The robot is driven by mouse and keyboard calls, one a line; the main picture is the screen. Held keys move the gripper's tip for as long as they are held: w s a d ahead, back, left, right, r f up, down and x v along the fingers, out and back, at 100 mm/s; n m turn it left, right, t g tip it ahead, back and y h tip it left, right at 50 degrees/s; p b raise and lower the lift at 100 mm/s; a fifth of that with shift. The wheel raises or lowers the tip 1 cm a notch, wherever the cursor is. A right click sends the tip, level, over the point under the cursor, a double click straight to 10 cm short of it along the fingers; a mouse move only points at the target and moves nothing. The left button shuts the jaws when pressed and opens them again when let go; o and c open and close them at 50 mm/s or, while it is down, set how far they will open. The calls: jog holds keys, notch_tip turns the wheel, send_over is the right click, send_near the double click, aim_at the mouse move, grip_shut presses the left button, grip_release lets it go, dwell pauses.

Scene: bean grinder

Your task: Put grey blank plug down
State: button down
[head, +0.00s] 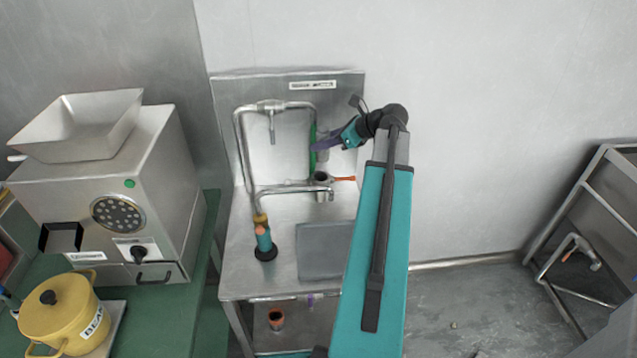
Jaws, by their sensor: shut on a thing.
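My gripper (321,145), teal with purple-grey fingers, is in front of the steel back panel of the sink bench, above the tap and pointing left. It is shut on the grey blank plug. The plug is small and mostly hidden at the fingers, so its shape and tilt cannot be made out. A green upright strip (313,158) stands right by the fingertips; I cannot tell whether they touch.
Below my gripper are a bent tap (290,190) and an orange-handled valve (343,179). A teal sprayer (264,240) stands at the bench's left. A grey square panel (323,252) covers the front right. A grinder (110,190) and yellow pot (62,315) are left.

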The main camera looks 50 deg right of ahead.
aim_at(321, 158)
jog(key=shift+w+a, duration=0.1)
jog(key=shift+f, duration=0.15)
notch_tip(321, 158, down, 4)
jog(key=shift+w+a+f+p, duration=0.15)
jog(key=shift+p, duration=0.4)
jog(key=shift+f, duration=0.8)
jog(key=shift+f, duration=0.1)
jog(key=shift+f+p, duration=0.55)
jog(key=shift+f, duration=1.25)
jog(key=c, duration=1.2)
grip_release()
jog(key=shift+f, duration=0.15)
